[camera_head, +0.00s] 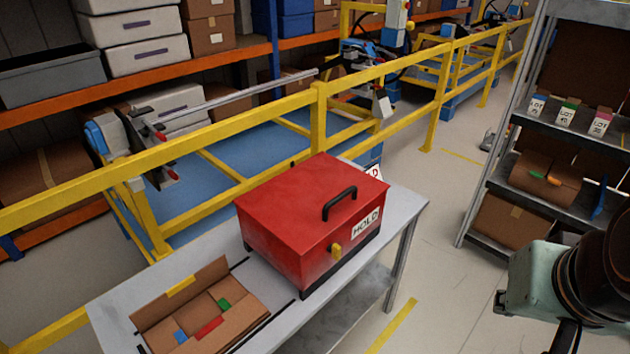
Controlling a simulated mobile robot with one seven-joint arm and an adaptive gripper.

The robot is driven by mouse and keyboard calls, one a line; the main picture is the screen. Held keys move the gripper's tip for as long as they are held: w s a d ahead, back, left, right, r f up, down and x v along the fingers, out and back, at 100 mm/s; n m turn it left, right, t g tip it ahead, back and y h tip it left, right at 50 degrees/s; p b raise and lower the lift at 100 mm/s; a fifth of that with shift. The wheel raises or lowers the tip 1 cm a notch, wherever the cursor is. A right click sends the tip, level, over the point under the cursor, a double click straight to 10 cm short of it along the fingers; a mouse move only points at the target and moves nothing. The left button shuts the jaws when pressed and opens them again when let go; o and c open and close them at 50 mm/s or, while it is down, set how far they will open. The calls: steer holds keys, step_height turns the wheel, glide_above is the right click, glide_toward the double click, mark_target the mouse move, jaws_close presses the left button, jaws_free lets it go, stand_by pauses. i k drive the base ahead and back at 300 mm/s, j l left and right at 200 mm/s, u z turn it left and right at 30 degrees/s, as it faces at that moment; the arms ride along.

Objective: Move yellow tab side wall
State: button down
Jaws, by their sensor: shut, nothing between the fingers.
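A yellow tab (181,286) lies along the rear side wall of an open cardboard box (151,313). The box sits at the near left end of the grey table. Inside it are a green tab (224,304), a red tab (208,328) and a blue tab (180,337). Part of my arm (533,280) shows at the lower right, well apart from the box. I cannot make out my gripper's fingers in this view.
A red lidded box (290,227) with a black handle, a yellow latch (336,251) and a HOLD label stands mid-table (407,208). A yellow railing (232,107) runs behind the table. A grey shelf rack (515,170) stands at the right. Floor between rack and table is clear.

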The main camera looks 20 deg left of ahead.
mark_target(148, 315)
steer(key=k+j+z, duration=0.1)
steer(key=k+z, duration=0.15)
steer(key=z, duration=0.2)
steer(key=k+z, duration=0.25)
steer(key=z, duration=0.25)
steer(key=k+z, duration=0.6)
steer(key=z, duration=0.2)
steer(key=k+z, duration=0.75)
steer(key=k+j+z, duration=0.1)
steer(key=k+z, duration=0.15)
steer(key=z, duration=0.2)
steer(key=k+z, duration=0.2)
steer(key=z, duration=0.25)
steer(key=k+j+z, duration=0.1)
steer(key=k+z, duration=0.5)
steer(key=z, duration=0.2)
steer(key=k+j+u, duration=0.1)
steer(key=k+u, duration=0.2)
steer(key=k, duration=0.15)
steer(key=u, duration=2.6)
